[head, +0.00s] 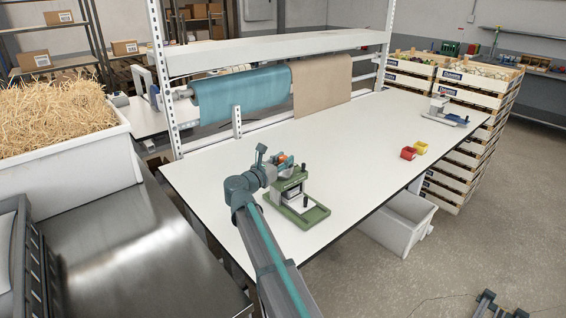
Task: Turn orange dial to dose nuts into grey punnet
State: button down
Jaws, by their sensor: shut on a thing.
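A green dosing stand (312,215) stands on the white table, near its front left. A small orange part, seemingly the orange dial (282,158), shows at the top of the stand, partly covered by my gripper. My gripper (279,163) reaches it from the left and is shut on it; the fingertips are small and partly hidden by my wrist. A small pale container with a dark edge (294,197), possibly the grey punnet, sits low in the stand. Its contents and any nuts are too small to make out.
A second device with a blue base (446,118) stands at the far right. The table (365,140) between is clear. A straw-filled white container (65,160) is at left.

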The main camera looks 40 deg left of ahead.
jog(key=c, duration=0.8)
grip_release()
jog(key=s, duration=1.2)
jog(key=shift+d, duration=0.25)
